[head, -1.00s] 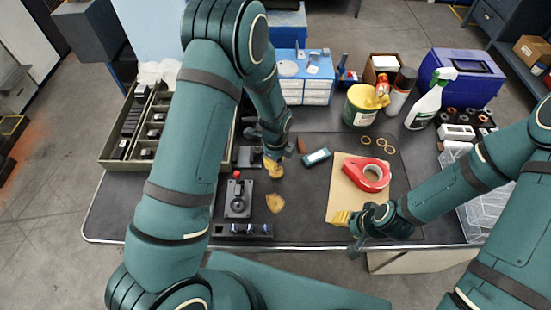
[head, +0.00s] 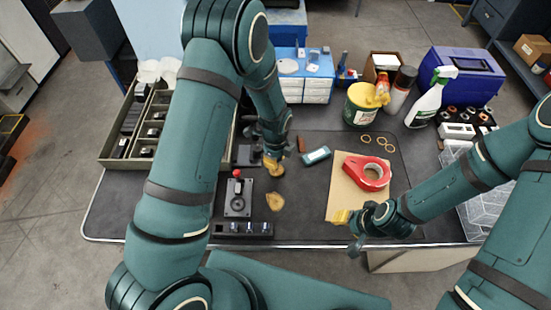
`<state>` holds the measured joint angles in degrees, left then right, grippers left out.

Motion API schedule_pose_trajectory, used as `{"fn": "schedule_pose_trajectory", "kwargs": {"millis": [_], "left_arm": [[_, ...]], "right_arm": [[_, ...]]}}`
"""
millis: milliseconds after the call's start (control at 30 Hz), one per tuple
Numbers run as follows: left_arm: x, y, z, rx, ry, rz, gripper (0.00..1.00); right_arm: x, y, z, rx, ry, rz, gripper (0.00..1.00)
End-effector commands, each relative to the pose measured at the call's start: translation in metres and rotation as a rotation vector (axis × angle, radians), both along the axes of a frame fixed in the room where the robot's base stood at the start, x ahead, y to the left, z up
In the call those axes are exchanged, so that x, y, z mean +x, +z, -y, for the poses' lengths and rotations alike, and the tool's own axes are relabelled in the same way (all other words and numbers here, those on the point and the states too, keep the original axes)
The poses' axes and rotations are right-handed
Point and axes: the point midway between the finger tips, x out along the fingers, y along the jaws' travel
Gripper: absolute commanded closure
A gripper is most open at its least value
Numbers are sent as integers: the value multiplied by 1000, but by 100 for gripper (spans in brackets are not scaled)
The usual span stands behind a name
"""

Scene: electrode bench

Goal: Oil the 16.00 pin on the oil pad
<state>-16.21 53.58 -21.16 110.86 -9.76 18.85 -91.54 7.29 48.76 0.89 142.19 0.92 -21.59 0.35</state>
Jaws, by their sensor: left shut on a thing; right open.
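My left gripper (head: 273,166) has yellow fingertips and is low over the dark bench mat, left of centre. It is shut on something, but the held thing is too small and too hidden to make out. A small tan, irregular patch (head: 275,202) lies on the mat just below it in the picture; I cannot tell for sure that it is the oil pad. A black rack (head: 243,229) at the front edge holds several small pins, whose sizes I cannot read. My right gripper (head: 342,217) is open and empty by the front edge of a tan board.
A black fixture with a red knob (head: 238,196) stands left of the patch. A teal-framed device (head: 316,156) lies right of my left gripper. A red tape dispenser (head: 366,173) sits on the tan board (head: 338,193). A yellow-green tub (head: 360,105) and spray bottle (head: 430,98) stand behind.

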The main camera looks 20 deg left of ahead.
Motion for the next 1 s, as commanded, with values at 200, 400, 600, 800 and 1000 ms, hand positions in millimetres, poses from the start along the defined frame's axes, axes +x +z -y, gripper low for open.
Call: {"fn": "schedule_pose_trajectory", "kwargs": {"millis": [200,400,600,800,1000], "left_arm": [[0,-3,0,0,0,0,100],[0,-5,0,0,0,0,100],[0,-7,0,0,-1,0,100],[0,-7,0,0,0,0,100],[0,-7,0,0,-1,0,100]], "right_arm": [[0,-2,0,0,0,0,53],[0,-4,0,0,0,0,53],[0,-6,0,0,0,0,53],[0,-5,0,0,0,0,53],[0,-6,0,0,0,0,53]]}}
